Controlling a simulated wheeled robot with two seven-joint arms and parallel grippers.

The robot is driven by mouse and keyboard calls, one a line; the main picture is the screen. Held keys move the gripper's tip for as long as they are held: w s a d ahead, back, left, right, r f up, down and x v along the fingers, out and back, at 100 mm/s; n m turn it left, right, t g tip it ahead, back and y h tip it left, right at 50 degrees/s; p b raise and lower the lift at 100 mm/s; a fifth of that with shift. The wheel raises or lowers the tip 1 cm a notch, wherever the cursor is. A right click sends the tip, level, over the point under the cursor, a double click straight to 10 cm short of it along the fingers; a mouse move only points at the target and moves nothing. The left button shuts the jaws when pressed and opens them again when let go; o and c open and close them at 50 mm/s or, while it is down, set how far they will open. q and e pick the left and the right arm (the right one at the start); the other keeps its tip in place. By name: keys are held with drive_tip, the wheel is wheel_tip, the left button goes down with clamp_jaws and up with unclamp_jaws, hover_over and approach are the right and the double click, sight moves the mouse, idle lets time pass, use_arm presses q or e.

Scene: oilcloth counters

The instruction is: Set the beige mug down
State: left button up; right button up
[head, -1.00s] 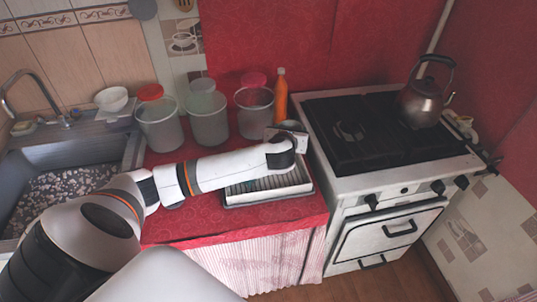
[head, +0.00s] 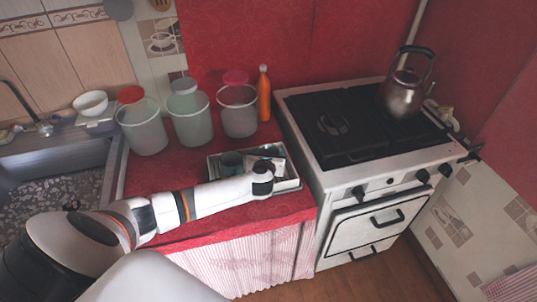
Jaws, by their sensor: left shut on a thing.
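My left gripper (head: 266,161) is over the right part of a shallow pale tray (head: 293,184) on the red counter. It is shut, and my wrist hides most of its fingers. The beige mug it holds is almost wholly hidden, so I cannot tell whether it touches the tray. A dark teal mug (head: 231,163) stands in the tray, left of my left gripper. My right gripper is not in view.
Several canisters, including one with a red lid (head: 142,125), and an orange bottle (head: 264,93) stand behind the tray. The stove (head: 345,165) with a kettle (head: 404,95) is at right, the sink (head: 60,170) at left. The red counter (head: 215,231) is bare in front.

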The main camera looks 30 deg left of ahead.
use_arm(q)
drive_tip(key=o, duration=1.2)
drive_tip(key=shift+r, duration=0.15)
drive_tip(key=v, duration=1.2)
drive_tip(key=shift+d, duration=0.1)
